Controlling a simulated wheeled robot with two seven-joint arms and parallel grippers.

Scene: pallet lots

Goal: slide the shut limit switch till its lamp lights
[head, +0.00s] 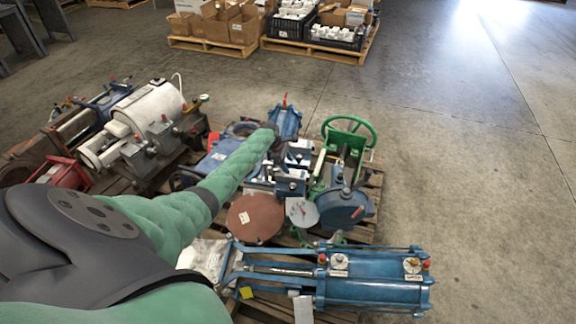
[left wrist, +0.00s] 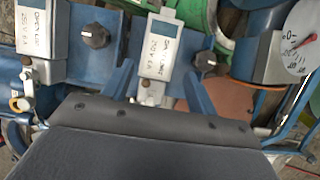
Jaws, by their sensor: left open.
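A grey limit switch (left wrist: 158,50) with a white printed label and a dark blue window sits on a blue mount in the left wrist view. A similar switch (left wrist: 41,40) stands to its left. The label print is too small to tell surely which is the shut one. My left gripper (left wrist: 159,72) is open, its two blue fingers on either side of the middle switch; contact cannot be told. A black knob (left wrist: 206,62) is right of it. No lit lamp is clear. In the head view, my arm partly hides the switch area (head: 292,174). My right gripper is not in view.
A dial gauge (left wrist: 296,42) is at the right. In the head view, a green handwheel valve (head: 350,133), a brown disc (head: 254,219) and a blue cylinder (head: 375,279) crowd the pallet. White-grey machinery (head: 150,105) stands left. The concrete floor at right is clear.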

